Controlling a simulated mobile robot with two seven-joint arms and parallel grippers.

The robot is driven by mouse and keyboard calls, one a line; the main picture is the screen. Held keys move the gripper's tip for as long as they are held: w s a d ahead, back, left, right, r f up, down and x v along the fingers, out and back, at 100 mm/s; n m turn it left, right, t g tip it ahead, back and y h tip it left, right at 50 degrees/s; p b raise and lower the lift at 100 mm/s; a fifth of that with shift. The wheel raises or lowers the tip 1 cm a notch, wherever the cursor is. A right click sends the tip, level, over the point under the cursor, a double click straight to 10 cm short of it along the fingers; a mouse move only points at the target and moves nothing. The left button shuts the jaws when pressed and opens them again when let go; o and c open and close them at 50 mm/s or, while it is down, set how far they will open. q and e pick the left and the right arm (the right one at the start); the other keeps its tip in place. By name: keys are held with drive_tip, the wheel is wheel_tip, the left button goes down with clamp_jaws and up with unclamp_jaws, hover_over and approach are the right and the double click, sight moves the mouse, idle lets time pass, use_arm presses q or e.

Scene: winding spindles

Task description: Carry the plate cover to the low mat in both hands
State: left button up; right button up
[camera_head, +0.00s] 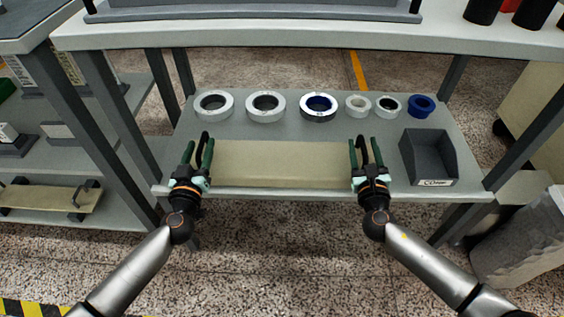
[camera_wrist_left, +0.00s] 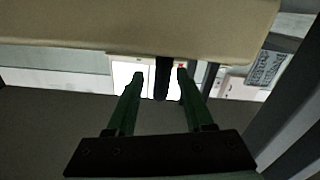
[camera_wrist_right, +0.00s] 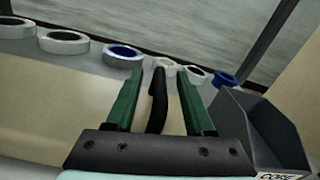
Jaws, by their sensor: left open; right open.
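The plate cover (camera_head: 282,164) is a long beige board with a black handle at each end, lying along the front of the grey shelf top. My left gripper (camera_head: 198,152) is open at its left end, with the black left handle (camera_wrist_left: 162,80) between its green fingers. My right gripper (camera_head: 365,151) is open at its right end, with the black right handle (camera_wrist_right: 157,102) between its fingers. Gaps show beside both handles in the wrist views. I cannot tell which surface is the low mat.
Several white and blue rings (camera_head: 266,106) stand in a row behind the cover. A dark open bin (camera_head: 428,160) stands right of my right gripper. A higher shelf (camera_head: 300,35) overhangs the back. A similar beige board with handles (camera_head: 45,198) lies on the low left shelf.

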use_arm(q)
drive_tip(key=shift+w, duration=0.6)
use_arm(e)
drive_tip(key=shift+w, duration=0.55)
use_arm(q)
drive_tip(key=shift+c, duration=0.3)
use_arm(e)
drive_tip(key=shift+c, duration=0.2)
use_arm(q)
clamp_jaws()
use_arm(e)
clamp_jaws()
use_arm(q)
drive_tip(key=shift+r, duration=0.25)
use_arm(e)
drive_tip(key=shift+r, duration=0.25)
